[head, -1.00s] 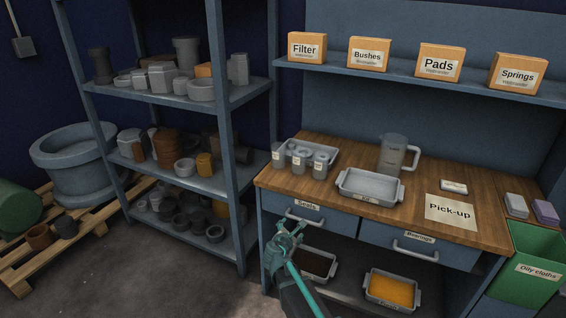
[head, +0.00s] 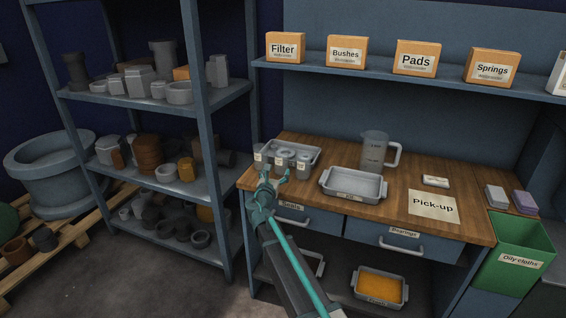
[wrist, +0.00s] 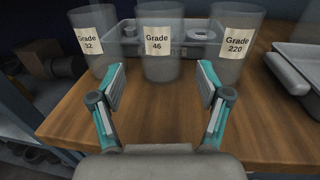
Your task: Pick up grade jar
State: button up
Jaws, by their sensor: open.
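Three clear grade jars stand in a row near the bench's front left edge. In the wrist view they read Grade 32 (wrist: 92,45), Grade 46 (wrist: 158,45) and Grade 220 (wrist: 235,47), left to right. My gripper (wrist: 160,88) is open and empty, its fingers spread either side of the middle Grade 46 jar's lower part, on the near side and apart from it as far as I can tell.
A grey tray (wrist: 124,30) with ring-shaped parts stands right behind the jars. An empty tray (head: 352,186), a clear jug (head: 373,152) and a Pick-up card (head: 433,207) are to the right. Drawer handles (head: 293,222) stick out below the bench top.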

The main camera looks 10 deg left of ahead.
aim_at(279, 165)
jog(key=w, duration=0.5)
jog(key=w+d, duration=0.1)
jog(key=w, duration=0.2)
jog(key=shift+w+d+p, duration=0.1)
jog(key=shift+w+p, duration=0.05)
jog(key=shift+p, duration=0.25)
jog(key=c, duration=0.9)
